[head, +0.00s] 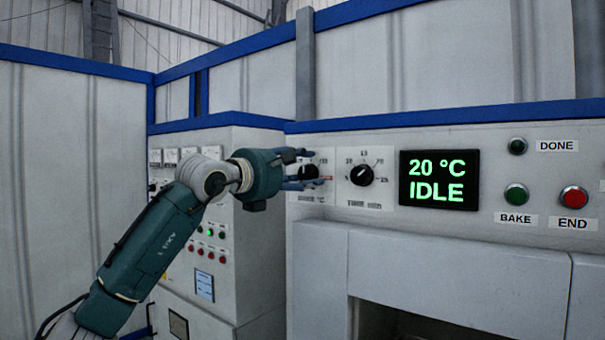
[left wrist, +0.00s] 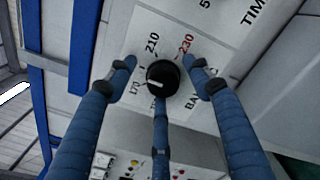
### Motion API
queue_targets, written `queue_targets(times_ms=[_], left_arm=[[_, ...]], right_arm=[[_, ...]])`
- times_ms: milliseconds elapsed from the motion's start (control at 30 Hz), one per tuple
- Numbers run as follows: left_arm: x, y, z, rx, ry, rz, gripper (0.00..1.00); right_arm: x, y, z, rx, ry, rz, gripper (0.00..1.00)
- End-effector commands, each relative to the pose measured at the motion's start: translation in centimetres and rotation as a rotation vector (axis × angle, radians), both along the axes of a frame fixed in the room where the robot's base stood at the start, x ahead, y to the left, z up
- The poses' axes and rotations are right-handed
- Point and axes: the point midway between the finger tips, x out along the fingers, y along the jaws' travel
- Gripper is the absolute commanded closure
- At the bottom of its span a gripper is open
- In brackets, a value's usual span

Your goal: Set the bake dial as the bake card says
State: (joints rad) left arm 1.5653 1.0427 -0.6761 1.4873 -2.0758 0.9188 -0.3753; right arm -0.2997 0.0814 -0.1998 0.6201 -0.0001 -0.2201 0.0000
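The bake dial (head: 309,172) is a black round knob on a white scale plate, partly hidden by my left gripper (head: 306,170) in the head view. In the left wrist view, the dial (left wrist: 162,77) sits between the fingertips of my left gripper (left wrist: 160,72), which are spread apart around it. I cannot tell if any finger touches it. Its white pointer line lies on the lower left of the knob, towards the 170 side. 210 and a red 230 stand above it. I cannot make out a bake card for certain. My right gripper is not in view.
A timer dial (head: 362,175) sits just right. Further right, a display (head: 439,179) reads 20 °C IDLE. Beyond are a green BAKE button (head: 516,194), a red END button (head: 574,197) and a dark DONE lamp (head: 517,146). A blue-edged sheet (head: 204,286) hangs on the left cabinet, unreadable.

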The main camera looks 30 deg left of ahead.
Motion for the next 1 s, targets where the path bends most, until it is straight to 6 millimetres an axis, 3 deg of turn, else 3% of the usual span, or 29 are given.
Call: queue_targets(times_ms=[167, 267, 700, 1000], left_arm=[[-0.4, 0.1, -0.2, 0.000, 0.003, 0.001, 0.49], [-1.6, 0.2, -0.1, 0.002, 0.001, 0.002, 0.49], [-10.2, 0.8, -0.1, 0.003, 0.001, 0.002, 0.49], [-12.0, 0.9, -0.1, 0.001, 0.000, 0.000, 0.49]], right_arm=[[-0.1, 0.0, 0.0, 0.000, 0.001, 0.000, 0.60], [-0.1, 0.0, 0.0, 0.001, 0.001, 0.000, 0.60], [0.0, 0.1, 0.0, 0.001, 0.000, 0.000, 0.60], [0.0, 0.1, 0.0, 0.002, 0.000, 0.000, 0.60]])
